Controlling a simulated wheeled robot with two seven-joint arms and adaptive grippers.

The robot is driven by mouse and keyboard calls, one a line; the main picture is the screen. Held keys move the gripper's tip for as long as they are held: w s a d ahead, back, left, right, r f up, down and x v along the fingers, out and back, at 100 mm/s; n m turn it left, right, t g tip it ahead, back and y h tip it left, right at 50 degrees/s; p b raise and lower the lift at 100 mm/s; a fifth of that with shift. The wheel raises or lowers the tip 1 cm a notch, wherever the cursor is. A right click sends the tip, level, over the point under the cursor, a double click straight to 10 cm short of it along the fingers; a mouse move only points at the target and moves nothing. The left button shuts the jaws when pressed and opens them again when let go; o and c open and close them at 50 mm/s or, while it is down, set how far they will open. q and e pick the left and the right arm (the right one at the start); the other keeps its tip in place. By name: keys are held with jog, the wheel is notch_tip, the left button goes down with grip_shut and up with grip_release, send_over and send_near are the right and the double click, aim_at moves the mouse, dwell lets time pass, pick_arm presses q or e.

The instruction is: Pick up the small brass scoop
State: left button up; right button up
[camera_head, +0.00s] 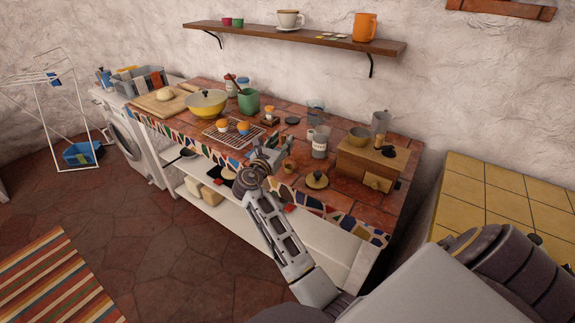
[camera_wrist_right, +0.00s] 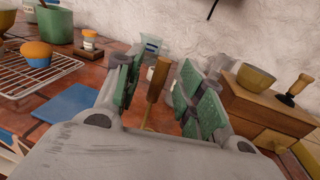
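A brown handle with a thin brass-coloured stem (camera_wrist_right: 155,82) stands between my right fingers in the right wrist view. It appears to be the brass scoop; its lower end is hidden behind my gripper. My right gripper (camera_wrist_right: 160,92) is open, with green pads on either side of the handle and a gap visible on each side. In the head view my right gripper (camera_head: 269,156) is over the front part of the tiled counter, just right of the wire rack. A small brown object (camera_head: 290,164) shows beside it; I cannot tell whether it is the scoop. My left gripper is out of view.
A wooden box with a drawer (camera_head: 352,164) carries a brass bowl (camera_head: 359,135). A wire rack (camera_head: 217,134) with orange-topped cups lies left. The counter's mosaic front edge (camera_head: 343,217) is close.

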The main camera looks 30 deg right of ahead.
jog(key=shift+b+x, duration=0.45)
jog(key=shift+x, duration=0.6)
grip_shut()
